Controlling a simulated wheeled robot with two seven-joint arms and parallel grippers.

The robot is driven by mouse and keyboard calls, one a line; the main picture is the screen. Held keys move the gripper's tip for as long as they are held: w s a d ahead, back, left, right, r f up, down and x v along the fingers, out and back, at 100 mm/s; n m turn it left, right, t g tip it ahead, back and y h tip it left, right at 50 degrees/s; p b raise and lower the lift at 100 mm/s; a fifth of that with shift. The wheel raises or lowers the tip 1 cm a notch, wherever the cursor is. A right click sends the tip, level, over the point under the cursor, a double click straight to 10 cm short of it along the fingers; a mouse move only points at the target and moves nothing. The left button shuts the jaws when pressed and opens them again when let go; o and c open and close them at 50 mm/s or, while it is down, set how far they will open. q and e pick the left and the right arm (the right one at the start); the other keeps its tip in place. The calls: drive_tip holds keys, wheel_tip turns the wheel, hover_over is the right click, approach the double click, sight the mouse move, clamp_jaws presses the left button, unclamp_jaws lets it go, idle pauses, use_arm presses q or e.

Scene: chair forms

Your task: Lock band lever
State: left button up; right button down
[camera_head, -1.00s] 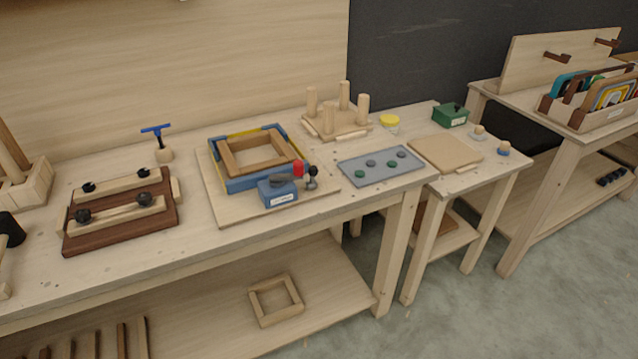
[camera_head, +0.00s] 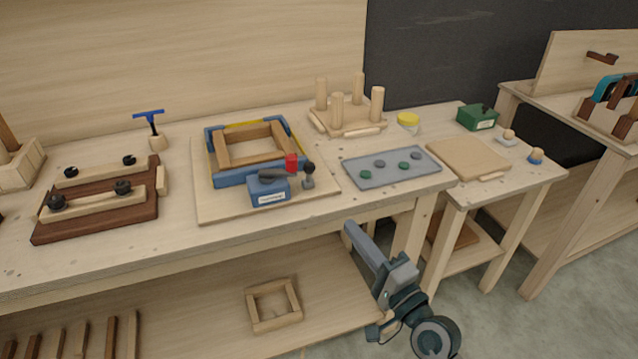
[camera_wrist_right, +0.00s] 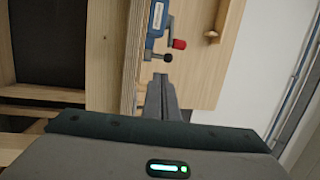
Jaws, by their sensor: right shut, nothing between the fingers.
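A blue band clamp block (camera_head: 268,192) with a white label sits at the front of a wooden frame (camera_head: 250,147) held in a blue and yellow band. Its dark lever with a red tip (camera_head: 291,163) lies across the block's top, and a black knob (camera_head: 308,169) stands beside it. In the right wrist view the lever's red end (camera_wrist_right: 179,44) is beyond my fingers. My right gripper (camera_head: 350,228) is in front of the bench edge, apart from the clamp; the wrist view (camera_wrist_right: 161,80) shows its fingers together and empty. My left gripper is not seen.
A grey tray (camera_head: 390,166) with several round pieces lies right of the clamp board. A peg stand (camera_head: 345,120) is behind it. A dark brown jig (camera_head: 98,205) is at left. The bench's front edge lies between my right gripper and the clamp.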

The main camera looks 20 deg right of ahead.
sight(312, 172)
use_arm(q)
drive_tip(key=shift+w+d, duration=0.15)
use_arm(e)
drive_tip(key=shift+s+r, duration=0.2)
drive_tip(key=shift+r, duration=0.65)
drive_tip(key=shift+w, duration=0.1)
use_arm(q)
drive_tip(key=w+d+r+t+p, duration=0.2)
drive_tip(key=p, duration=0.1)
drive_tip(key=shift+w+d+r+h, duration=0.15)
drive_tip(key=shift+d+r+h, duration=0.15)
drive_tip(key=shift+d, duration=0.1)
use_arm(e)
drive_tip(key=x, duration=1.3)
drive_tip(key=shift+w+a+r, duration=0.15)
drive_tip(key=shift+w+r, duration=0.2)
